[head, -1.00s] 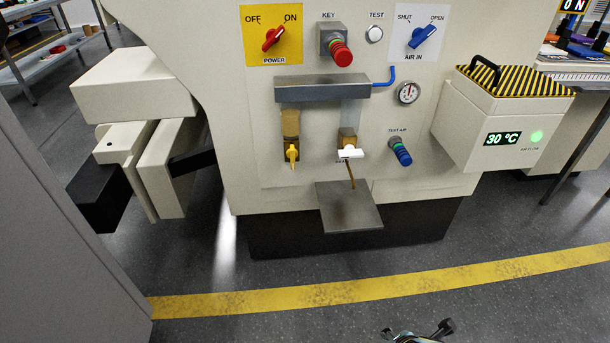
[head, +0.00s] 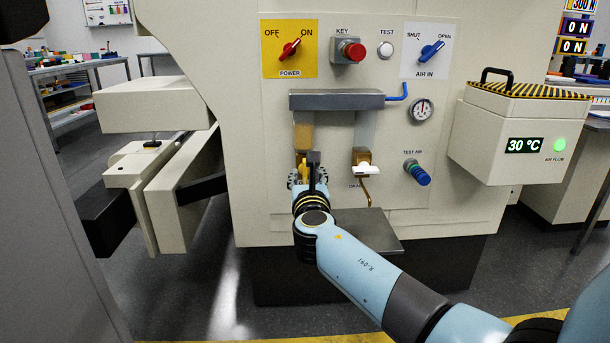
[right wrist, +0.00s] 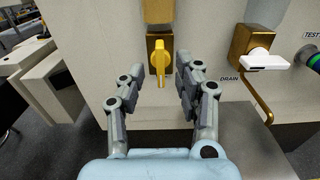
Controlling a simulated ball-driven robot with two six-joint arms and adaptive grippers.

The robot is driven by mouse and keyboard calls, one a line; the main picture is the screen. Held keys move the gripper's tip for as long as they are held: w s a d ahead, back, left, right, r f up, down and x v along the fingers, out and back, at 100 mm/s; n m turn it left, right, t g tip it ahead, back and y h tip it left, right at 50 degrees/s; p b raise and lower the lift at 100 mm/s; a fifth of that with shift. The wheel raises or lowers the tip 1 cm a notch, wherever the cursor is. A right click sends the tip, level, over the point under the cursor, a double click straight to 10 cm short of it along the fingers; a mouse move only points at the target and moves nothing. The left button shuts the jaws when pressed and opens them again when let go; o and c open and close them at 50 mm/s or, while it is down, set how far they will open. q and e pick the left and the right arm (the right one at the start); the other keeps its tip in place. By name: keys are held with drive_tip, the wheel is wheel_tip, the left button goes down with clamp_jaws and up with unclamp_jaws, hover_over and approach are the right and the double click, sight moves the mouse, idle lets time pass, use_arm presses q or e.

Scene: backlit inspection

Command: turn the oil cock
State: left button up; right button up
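The oil cock is a brass valve (right wrist: 160,25) with a yellow handle (right wrist: 160,60) pointing down, low on the machine's panel; I take it to be this one as no label on it is readable. In the head view the yellow handle (head: 302,167) is partly covered by my right gripper (head: 308,178). In the right wrist view my right gripper (right wrist: 159,82) is open, one finger on each side of the handle's line, with a gap to both. Whether the fingertips reach its depth is unclear. My left gripper is not in view.
A drain cock with a white lever (head: 365,169) and a bent brass spout stands close on the right. A grey drip tray (head: 370,232) sits below. A blue TEST AIR knob (head: 417,174) is further right. A grey bar (head: 336,100) juts out above.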

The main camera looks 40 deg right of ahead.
sight(305, 169)
drive_tip(key=b+x, duration=0.1)
drive_tip(key=x, duration=0.3)
drive_tip(key=shift+f, duration=0.15)
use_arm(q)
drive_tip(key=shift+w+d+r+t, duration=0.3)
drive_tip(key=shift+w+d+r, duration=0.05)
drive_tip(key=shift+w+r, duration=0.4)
use_arm(e)
drive_tip(key=shift+w+d, duration=0.2)
drive_tip(key=shift+w, duration=0.2)
drive_tip(key=shift+c, duration=0.3)
clamp_jaws()
